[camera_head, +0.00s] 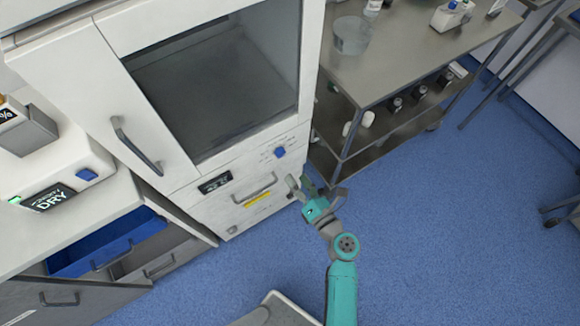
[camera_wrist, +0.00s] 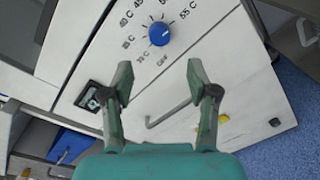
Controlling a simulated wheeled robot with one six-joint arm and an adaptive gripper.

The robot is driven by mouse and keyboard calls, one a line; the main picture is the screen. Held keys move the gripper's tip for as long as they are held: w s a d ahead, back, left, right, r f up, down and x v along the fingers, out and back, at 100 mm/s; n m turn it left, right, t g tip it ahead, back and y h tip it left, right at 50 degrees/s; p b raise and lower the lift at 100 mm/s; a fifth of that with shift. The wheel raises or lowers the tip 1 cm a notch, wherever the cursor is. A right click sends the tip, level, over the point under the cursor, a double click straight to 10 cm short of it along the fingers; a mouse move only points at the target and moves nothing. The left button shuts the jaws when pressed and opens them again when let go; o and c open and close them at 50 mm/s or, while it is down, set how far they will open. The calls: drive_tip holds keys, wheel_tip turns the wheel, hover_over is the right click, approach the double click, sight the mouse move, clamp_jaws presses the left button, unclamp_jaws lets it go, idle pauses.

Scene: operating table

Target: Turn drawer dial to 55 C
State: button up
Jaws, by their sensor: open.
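The blue drawer dial (camera_head: 280,152) is on the white front panel of the cabinet, below the glass door. In the wrist view the dial (camera_wrist: 159,33) is near the top centre, ringed by printed marks including 40 C, 55 C and OFF. The 55 C label (camera_wrist: 190,9) is up and right of the dial. I cannot clearly tell which mark its pointer faces. My gripper (camera_head: 315,187) is in front of the panel, below and right of the dial. In the wrist view its fingers (camera_wrist: 160,72) are spread and empty, with the dial beyond the tips, apart from them.
A drawer handle (camera_head: 255,190) sits below the dial, with a yellow label (camera_head: 257,200) under it and a small dark display (camera_head: 215,182) to its left. A steel cart (camera_head: 400,70) stands at the right. An open blue drawer (camera_head: 110,240) is at the left. Blue floor is clear in front.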

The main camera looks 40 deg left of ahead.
drive_tip(key=shift+v, duration=1.5)
